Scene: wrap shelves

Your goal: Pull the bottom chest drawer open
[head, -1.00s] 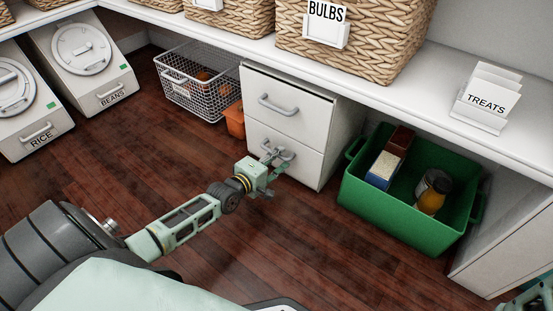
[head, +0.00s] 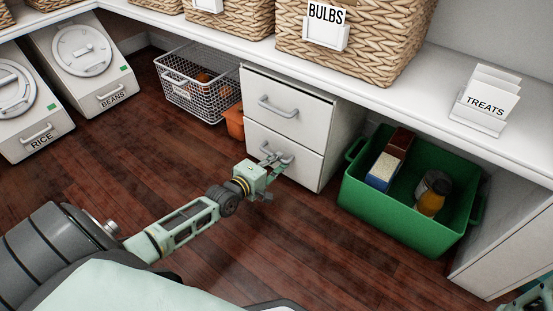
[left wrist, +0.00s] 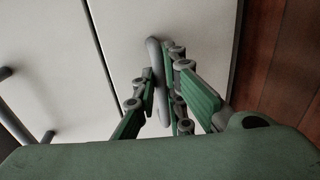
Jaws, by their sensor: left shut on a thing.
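The white chest has two drawers. Its bottom drawer (head: 258,139) looks flush with the top drawer (head: 296,121). My left gripper (head: 273,158) is at the bottom drawer's grey bar handle (head: 287,157). In the left wrist view the green fingers of the left gripper (left wrist: 161,92) lie on both sides of the handle (left wrist: 154,55), closed on it. The fingers partly hide the handle in both views. A small pale green part of my right arm shows at the lower right corner of the head view; its jaws cannot be made out.
A green bin (head: 387,213) with a box and a jar stands right of the chest. An orange pot (head: 235,122) and a wire basket (head: 188,93) stand left of it. A white counter (head: 400,97) runs above. The dark wood floor (head: 110,170) before the chest is clear.

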